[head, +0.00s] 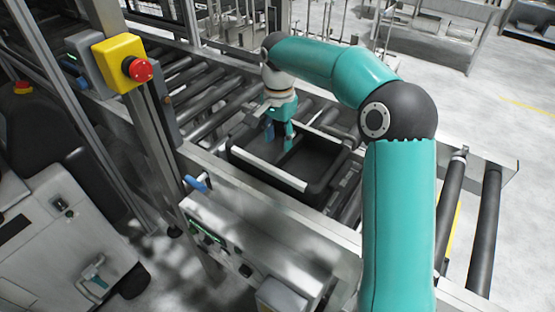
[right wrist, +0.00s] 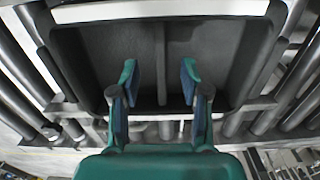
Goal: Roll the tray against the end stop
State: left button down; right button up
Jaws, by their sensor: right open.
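The tray (head: 262,170) is a black open box with pale strips along two sides and a divider inside. It rests on the roller conveyor in the middle of the head view. My right gripper (head: 279,138) points down over the tray's far left part, with its fingers apart. In the right wrist view the open fingers (right wrist: 158,70) with blue pads stand on either side of the tray's divider (right wrist: 161,65), with nothing between them that looks gripped. I cannot tell whether they touch the divider. I cannot clearly pick out the end stop. My left gripper is not in view.
Bare rollers (head: 205,115) run to the upper left of the tray, and more rollers (head: 485,225) lie at the right beyond my arm. A post with a red button on a yellow box (head: 118,60) and a control panel (head: 235,245) stand at the near side.

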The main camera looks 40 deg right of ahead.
aim_at(278, 158)
notch_tip(278, 158, down, 8)
jog(key=shift+f, duration=0.1)
jog(key=shift+c, duration=0.4)
grip_shut()
jog(key=shift+o, duration=0.3)
grip_release()
notch_tip(278, 158, up, 12)
dwell(0.3)
jog(key=shift+w+a, duration=0.1)
dwell(0.4)
